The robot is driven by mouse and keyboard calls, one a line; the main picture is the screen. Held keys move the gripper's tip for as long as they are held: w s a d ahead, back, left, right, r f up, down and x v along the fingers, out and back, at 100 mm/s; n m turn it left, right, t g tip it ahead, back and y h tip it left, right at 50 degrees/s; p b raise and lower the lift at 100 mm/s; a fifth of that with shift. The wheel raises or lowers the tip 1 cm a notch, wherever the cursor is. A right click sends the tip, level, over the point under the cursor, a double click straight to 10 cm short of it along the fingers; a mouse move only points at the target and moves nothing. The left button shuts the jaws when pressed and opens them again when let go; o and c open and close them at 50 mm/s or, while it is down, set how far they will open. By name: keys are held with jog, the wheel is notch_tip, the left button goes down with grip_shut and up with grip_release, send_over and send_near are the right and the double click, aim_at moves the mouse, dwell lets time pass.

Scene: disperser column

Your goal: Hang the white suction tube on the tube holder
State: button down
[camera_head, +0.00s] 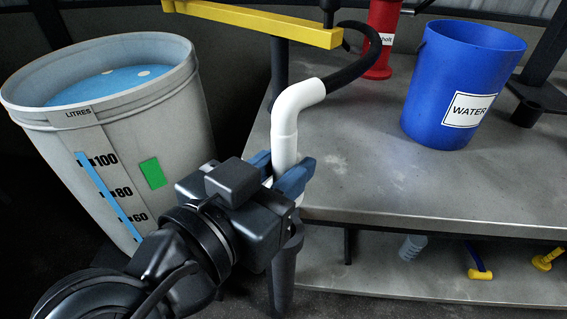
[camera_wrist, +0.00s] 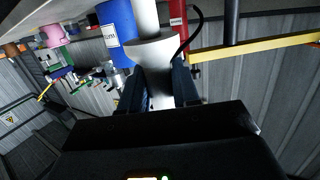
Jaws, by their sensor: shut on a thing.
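The white suction tube (camera_head: 288,118) stands roughly upright at the left edge of the metal bench, its bent top joined to a black hose. My gripper (camera_head: 279,178) is shut on it with blue fingers on both sides. In the wrist view, the white tube (camera_wrist: 147,18) rises above a flared white collar (camera_wrist: 150,50), with my gripper (camera_wrist: 160,88) around the part below. A dark tapered sleeve (camera_head: 286,265), possibly the tube holder, hangs directly below my gripper. The tube's lower end is hidden, so I cannot tell whether it sits inside the sleeve.
A grey barrel (camera_head: 185,120) with blue liquid stands at the left. A yellow bar (camera_head: 255,22) crosses above the tube. A blue WATER bucket (camera_head: 455,75) and a red container (camera_head: 381,40) stand on the bench (camera_head: 365,170). The bench's front middle is clear.

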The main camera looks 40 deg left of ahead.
notch_tip(320, 180, down, 8)
jog(key=b, duration=0.6)
jog(key=shift+r, duration=0.15)
dwell(2.3)
jog(key=c, duration=0.8)
grip_release()
jog(key=shift+o, duration=0.2)
jog(key=shift+s, duration=0.1)
jog(key=s+r+p, duration=0.1)
jog(key=s, duration=0.6)
jog(key=shift+s+d, duration=0.25)
jog(key=shift+d, duration=0.1)
jog(key=shift+d, duration=0.1)
